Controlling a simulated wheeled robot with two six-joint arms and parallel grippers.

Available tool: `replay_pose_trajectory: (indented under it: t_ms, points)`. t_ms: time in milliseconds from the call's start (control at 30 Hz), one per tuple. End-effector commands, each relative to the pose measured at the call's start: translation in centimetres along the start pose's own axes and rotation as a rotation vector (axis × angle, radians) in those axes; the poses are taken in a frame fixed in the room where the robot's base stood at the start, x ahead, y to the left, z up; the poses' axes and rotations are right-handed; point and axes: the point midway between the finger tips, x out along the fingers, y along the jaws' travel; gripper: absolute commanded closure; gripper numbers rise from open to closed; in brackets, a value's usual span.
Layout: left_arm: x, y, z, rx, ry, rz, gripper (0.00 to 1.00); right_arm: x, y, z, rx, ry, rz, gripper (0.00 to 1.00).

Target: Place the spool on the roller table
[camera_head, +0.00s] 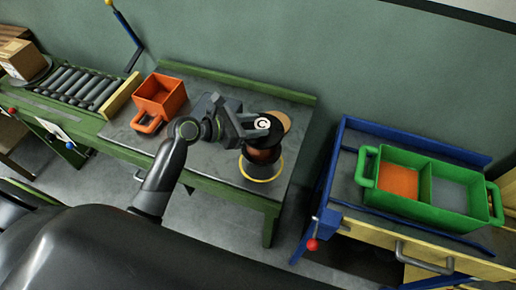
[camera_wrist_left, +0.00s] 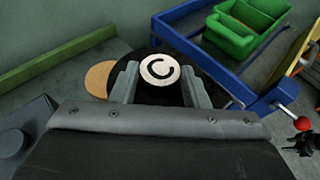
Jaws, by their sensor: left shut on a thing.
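The spool (camera_head: 263,155) has a dark upper flange, a copper-brown winding and a white cap marked with a black C. It is at the right end of the green-framed bench. My left gripper (camera_head: 250,126) is shut on its top. In the left wrist view, the two fingers (camera_wrist_left: 158,90) stand either side of the white-capped hub (camera_wrist_left: 160,70). A yellow ring (camera_head: 262,178) shows under the spool; whether the spool touches the bench is unclear. The roller table (camera_head: 80,86), with several grey rollers and a yellow end board, is at the far left.
An orange bin (camera_head: 160,92) stands on the bench between the rollers and the spool. A cardboard box (camera_head: 22,60) is at the rollers' far left end. A tan disc (camera_head: 281,119) is partly hidden beside the spool. A green divided tray (camera_head: 425,205) sits on the blue-framed bench at right.

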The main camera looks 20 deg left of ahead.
Motion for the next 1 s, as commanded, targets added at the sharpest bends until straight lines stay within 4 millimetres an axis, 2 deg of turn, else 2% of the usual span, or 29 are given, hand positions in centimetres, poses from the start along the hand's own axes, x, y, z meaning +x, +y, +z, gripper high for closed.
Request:
replay_pose_trajectory:
  t_ms: [100,367,600,1000]
  points:
    - [0.8,0.0,-1.8,-0.004,-0.004,-0.001,1.0,0.1,-0.4,0.0,0.002,0.0,-0.005,0.54]
    - [1.7,0.0,-3.9,0.0,-0.007,0.0,1.0,0.2,-0.2,0.0,0.001,0.0,-0.002,0.54]
    - [2.7,0.0,-6.5,0.0,-0.006,0.001,1.0,0.4,0.3,0.0,-0.002,0.0,0.004,0.54]
    - [2.9,0.0,-6.9,0.002,-0.007,0.0,1.0,0.4,0.4,0.0,-0.002,0.0,0.005,0.54]
